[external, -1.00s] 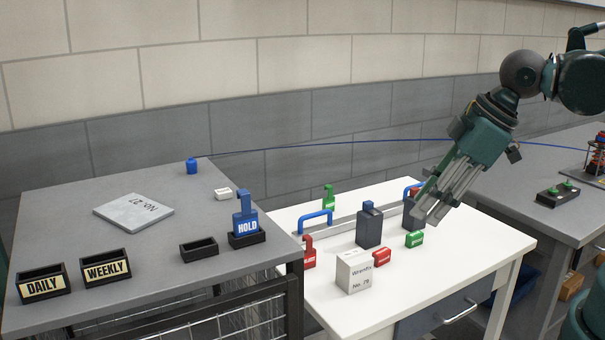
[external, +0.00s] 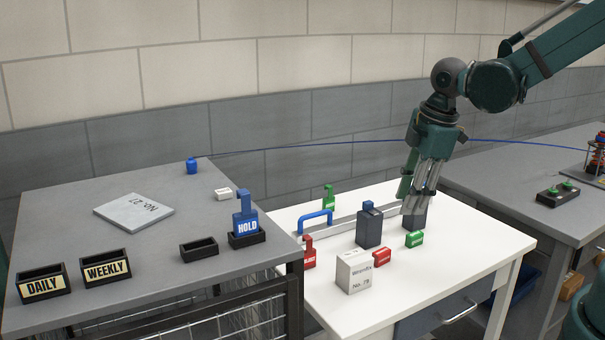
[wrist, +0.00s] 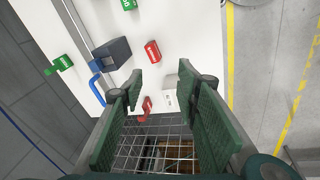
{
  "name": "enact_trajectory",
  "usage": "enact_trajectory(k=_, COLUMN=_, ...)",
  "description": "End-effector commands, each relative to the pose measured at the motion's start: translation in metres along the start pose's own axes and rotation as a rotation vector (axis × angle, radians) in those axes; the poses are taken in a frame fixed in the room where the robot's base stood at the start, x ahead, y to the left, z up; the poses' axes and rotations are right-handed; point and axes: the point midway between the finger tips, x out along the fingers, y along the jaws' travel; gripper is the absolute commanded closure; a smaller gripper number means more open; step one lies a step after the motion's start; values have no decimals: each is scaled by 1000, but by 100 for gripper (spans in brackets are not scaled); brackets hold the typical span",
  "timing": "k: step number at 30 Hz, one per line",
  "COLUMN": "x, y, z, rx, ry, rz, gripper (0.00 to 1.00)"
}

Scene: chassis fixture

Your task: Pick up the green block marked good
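Two green blocks are on the white table. A tall green one with a narrow upper tab (external: 328,197) stands at the back; it also shows at the left of the wrist view (wrist: 60,65). A small green one (external: 414,239) sits on the right side, cut by the top edge of the wrist view (wrist: 128,4). Both carry white lettering too small to read, so I cannot tell which says good. My gripper (external: 412,200) is above the table's back right, in front of a dark block, apart from both green blocks. In the wrist view its fingers (wrist: 160,82) are spread and empty.
A dark block (external: 369,228), a blue handle (external: 315,221), red blocks (external: 380,257) (external: 309,252) and a white Wrenfix box (external: 354,272) stand close by. The grey bench (external: 130,270) at left holds a blue HOLD block (external: 245,218). The table's front right is clear.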

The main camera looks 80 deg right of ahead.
Motion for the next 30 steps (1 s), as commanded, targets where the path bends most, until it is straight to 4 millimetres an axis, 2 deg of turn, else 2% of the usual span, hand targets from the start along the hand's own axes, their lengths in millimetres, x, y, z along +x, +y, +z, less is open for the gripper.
enact_trajectory(k=6, x=24, y=30, z=22, rx=-68, ry=-42, rz=-39, gripper=68)
enact_trajectory(k=18, x=73, y=73, z=72, rx=-198, ry=-95, rz=-129, gripper=68)
enact_trajectory(k=24, x=96, y=88, z=97, rx=-257, ry=-108, rz=-173, gripper=68)
enact_trajectory(k=30, x=109, y=95, z=112, rx=-291, ry=-112, rz=-200, gripper=68)
